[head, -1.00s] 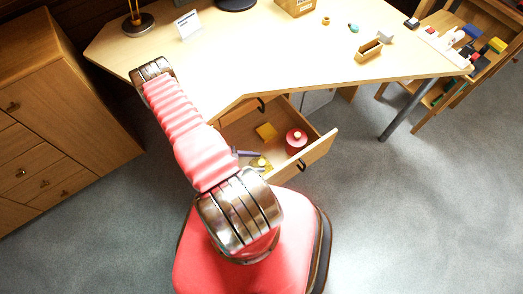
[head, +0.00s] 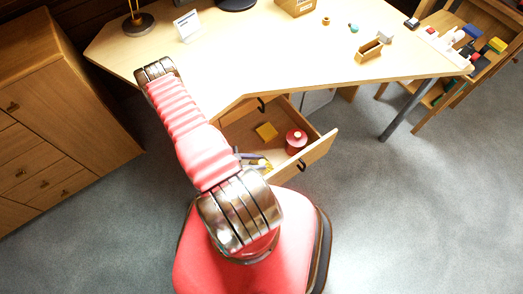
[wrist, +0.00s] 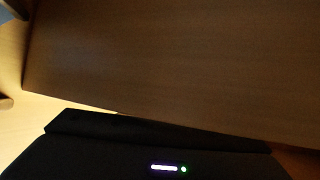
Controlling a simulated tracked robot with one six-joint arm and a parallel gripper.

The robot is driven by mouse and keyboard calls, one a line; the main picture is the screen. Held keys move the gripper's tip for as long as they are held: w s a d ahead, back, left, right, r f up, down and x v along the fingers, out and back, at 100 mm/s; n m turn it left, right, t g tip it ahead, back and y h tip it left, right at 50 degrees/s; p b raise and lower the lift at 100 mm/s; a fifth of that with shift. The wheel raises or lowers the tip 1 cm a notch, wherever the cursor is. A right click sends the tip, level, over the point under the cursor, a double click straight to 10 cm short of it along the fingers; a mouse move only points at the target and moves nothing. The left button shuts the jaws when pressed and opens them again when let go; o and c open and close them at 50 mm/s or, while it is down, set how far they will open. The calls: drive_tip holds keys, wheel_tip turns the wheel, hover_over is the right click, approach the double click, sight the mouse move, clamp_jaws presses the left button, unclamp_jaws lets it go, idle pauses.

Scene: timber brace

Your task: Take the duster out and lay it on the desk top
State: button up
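An open drawer (head: 318,151) sticks out under the desk top (head: 260,68) in the head view. A flat yellow square (head: 266,131), which looks like the duster, lies on its floor towards the back. My gripper shows in the wrist view only as a black body (wrist: 150,150) along the bottom edge, its fingers not visible. A brown wooden surface (wrist: 180,60) fills most of that view, close by. In the head view my arm covers the drawer's left part and hides most of my gripper. The duster is not recognisable in the wrist view.
A red round pot with a knob (head: 296,141) stands in the drawer near its front. Partly hidden grey and yellow items (head: 262,163) lie beside my arm. A lamp base (head: 138,24), a white card (head: 187,25) and a wooden holder (head: 369,51) stand on the desk. Its middle is clear.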

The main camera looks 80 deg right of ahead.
clamp_jaws()
drive_tip(key=shift+r, duration=0.1)
idle(0.3)
wheel_tip(320, 180, up, 10)
idle(0.7)
idle(0.5)
